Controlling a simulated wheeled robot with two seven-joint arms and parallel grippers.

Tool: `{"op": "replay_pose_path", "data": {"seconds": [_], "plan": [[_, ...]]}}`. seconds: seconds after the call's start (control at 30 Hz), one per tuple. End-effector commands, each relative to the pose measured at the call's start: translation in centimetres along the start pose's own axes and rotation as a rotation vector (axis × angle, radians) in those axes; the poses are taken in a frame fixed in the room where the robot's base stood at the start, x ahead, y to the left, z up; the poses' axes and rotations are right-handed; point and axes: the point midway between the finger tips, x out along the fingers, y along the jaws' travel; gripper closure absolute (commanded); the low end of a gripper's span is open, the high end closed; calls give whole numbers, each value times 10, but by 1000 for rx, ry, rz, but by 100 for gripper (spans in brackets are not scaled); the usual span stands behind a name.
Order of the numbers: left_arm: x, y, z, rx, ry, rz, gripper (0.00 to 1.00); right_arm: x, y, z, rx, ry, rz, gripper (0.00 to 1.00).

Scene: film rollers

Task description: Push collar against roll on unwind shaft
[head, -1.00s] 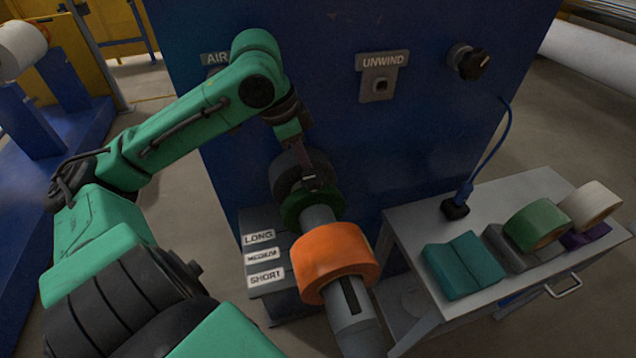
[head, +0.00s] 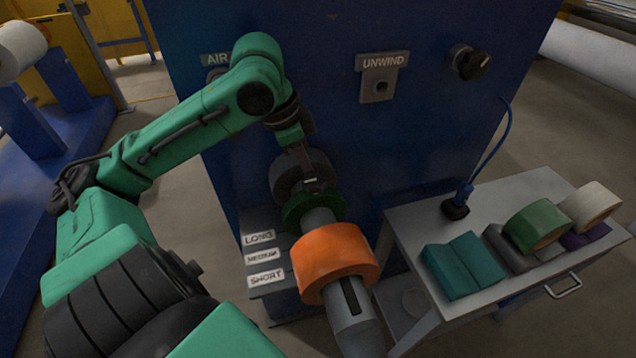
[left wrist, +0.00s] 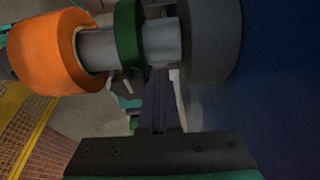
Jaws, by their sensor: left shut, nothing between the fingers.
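The grey unwind shaft (head: 318,217) sticks out toward me from a dark grey hub (head: 288,176) on the blue machine. An orange roll (head: 335,262) sits on the shaft nearer its free end. A green collar (head: 293,212) is around the shaft between hub and roll, with bare shaft on both sides of it. In the left wrist view, the collar (left wrist: 129,32) stands apart from the orange roll (left wrist: 48,50). My left gripper (head: 309,181) is shut and empty, its fingertips (left wrist: 160,90) beside the shaft on the hub side of the collar. I cannot tell whether they touch it. My right gripper is out of view.
A grey cart (head: 497,207) to the right carries teal blocks (head: 463,265), a green roll (head: 538,226) and a white roll (head: 590,205). Labelled LONG, MEDIUM and SHORT plates (head: 262,258) are left of the shaft. The blue panel (head: 330,90) rises close behind the gripper.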

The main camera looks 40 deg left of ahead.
Motion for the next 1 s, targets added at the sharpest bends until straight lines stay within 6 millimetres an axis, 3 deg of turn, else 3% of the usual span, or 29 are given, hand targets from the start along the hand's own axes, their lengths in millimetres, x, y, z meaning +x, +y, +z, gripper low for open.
{"op": "replay_pose_path", "data": {"seconds": [1.0], "plan": [[0,25,0,0,0,0,100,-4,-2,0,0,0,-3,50]]}}
